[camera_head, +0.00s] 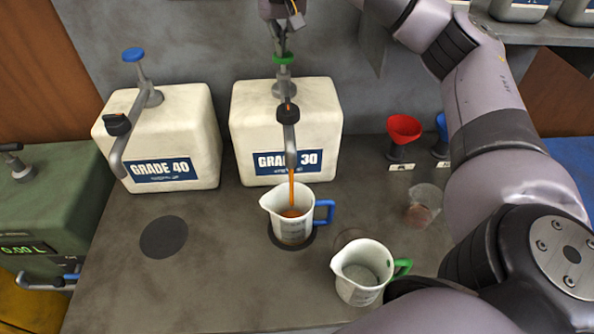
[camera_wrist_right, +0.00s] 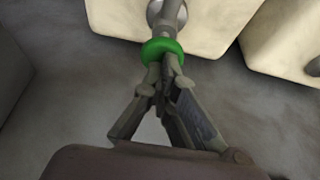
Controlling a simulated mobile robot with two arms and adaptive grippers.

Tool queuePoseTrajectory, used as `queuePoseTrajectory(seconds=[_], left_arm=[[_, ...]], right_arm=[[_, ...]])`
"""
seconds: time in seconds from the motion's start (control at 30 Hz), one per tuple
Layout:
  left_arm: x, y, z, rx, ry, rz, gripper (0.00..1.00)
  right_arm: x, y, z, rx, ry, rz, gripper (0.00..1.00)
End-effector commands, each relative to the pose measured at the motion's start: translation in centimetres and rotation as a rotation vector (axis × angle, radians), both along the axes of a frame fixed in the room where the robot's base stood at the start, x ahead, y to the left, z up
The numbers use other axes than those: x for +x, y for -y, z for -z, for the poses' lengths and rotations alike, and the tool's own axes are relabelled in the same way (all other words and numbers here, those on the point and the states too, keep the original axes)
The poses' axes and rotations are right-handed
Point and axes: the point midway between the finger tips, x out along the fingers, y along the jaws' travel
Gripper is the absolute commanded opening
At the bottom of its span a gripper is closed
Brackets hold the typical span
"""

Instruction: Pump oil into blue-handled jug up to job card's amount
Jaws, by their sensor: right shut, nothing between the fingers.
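The blue-handled jug (camera_head: 283,207) stands upright on a dark round pad under the spout of the GRADE 30 drum (camera_head: 327,110). An orange-brown stream of oil (camera_head: 291,185) runs from that spout into the jug, and oil shows inside. The exact level against its marks is too small to read. My right gripper (camera_head: 284,48) is shut and empty, its tips at the green pump knob (camera_head: 284,58) on that drum. The wrist view shows the shut fingers (camera_wrist_right: 166,66) against the green knob (camera_wrist_right: 160,50). The left gripper and the job card are out of view.
The GRADE 40 drum (camera_head: 185,125) with its blue pump knob (camera_head: 133,54) stands left, an empty dark pad (camera_head: 163,237) before it. A green-handled jug (camera_head: 360,275) stands front right near my arm. Red (camera_head: 404,130) and blue funnels stand behind. The bench's left front is clear.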

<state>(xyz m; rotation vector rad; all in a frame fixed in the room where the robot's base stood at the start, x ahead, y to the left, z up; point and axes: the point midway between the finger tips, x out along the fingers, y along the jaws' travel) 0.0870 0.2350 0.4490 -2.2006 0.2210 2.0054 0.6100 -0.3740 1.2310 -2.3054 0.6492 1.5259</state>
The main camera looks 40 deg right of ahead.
Motion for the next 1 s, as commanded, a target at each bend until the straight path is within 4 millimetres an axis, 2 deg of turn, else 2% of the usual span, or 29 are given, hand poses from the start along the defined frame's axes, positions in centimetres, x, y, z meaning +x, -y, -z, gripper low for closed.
queuePoseTrajectory(seconds=[0.53,0.83,1.0], left_arm=[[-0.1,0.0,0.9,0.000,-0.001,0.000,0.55],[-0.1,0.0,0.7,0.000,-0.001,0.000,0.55],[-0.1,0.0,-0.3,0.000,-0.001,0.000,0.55]], right_arm=[[-0.1,0.0,2.2,-0.001,-0.006,0.001,0.00],[-0.1,0.0,2.0,-0.001,-0.006,0.001,0.00],[-0.1,0.0,1.1,-0.001,-0.006,0.001,0.00]])
